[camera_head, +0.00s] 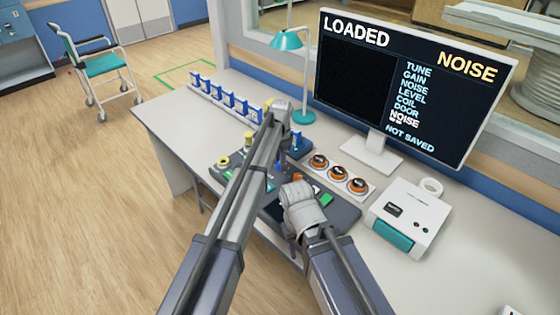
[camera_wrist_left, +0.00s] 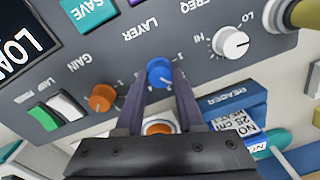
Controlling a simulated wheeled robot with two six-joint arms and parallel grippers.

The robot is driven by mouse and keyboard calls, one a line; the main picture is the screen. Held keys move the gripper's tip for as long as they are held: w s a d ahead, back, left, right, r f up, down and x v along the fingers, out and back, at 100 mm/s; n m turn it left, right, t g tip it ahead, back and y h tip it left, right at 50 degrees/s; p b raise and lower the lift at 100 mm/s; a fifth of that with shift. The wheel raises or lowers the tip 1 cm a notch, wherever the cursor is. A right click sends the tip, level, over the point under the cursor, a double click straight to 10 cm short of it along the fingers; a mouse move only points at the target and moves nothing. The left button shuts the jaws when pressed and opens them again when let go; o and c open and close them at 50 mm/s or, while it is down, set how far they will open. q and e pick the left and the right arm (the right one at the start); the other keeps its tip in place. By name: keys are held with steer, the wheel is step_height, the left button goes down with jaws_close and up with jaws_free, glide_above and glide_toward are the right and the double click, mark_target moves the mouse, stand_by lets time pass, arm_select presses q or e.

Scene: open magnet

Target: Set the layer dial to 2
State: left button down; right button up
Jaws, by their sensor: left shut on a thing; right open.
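The layer dial (camera_wrist_left: 160,73) is a round blue knob on a grey console (camera_wrist_left: 75,103), beside the upside-down word LAYER in the left wrist view. My left gripper (camera_wrist_left: 160,84) is shut on it, one dark finger on each side. Small marks ring the dial, but I cannot read which one it points to. In the head view my left arm hides the dial. My right gripper (camera_head: 292,234) is open, low over the front of the console, with its fingertips mostly hidden.
An orange gain knob (camera_wrist_left: 102,97), a white frequency knob (camera_wrist_left: 230,42) and a blue reader (camera_wrist_left: 235,103) are close to the dial. A monitor (camera_head: 415,85) reads LOADED, NOISE and NOT SAVED. Orange knobs (camera_head: 338,173) and a white box (camera_head: 410,215) stand to the right.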

arm_select(q)
steer(key=shift+n, duration=1.3)
steer(key=c, duration=0.5)
jaws_free()
steer(key=shift+r, duration=0.1)
arm_select(e)
steer(key=shift+r, duration=0.1)
arm_select(q)
step_height(320, 180, up, 8)
steer(key=p, duration=0.8)
steer(key=shift+s+d, duration=0.1)
steer(key=shift+f, duration=0.2)
arm_select(e)
step_height(320, 180, up, 8)
steer(key=shift+f, duration=0.2)
